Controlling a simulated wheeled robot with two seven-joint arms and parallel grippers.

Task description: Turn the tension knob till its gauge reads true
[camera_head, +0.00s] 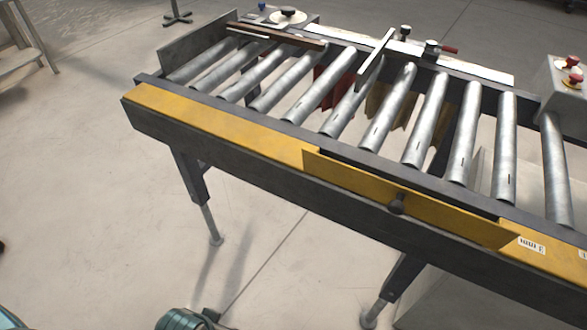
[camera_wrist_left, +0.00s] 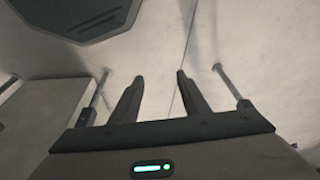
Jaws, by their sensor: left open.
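A pale disc with a dark knob on top (camera_head: 288,16) sits at the conveyor's far left corner. I cannot tell which is the tension knob, and no gauge reading is legible. My left gripper (camera_wrist_left: 160,82) shows in the left wrist view, with its two dark fingers apart and nothing between them. It points at pale floor, away from any knob. Neither gripper's fingers show in the head view.
Metal rollers (camera_head: 362,105) fill the conveyor top, with a far rail carrying small clamps (camera_head: 431,48). A control box (camera_head: 565,95) with red buttons stands at the right. A grey bench (camera_head: 25,45) is at the upper left. The floor (camera_head: 90,200) before the conveyor is clear.

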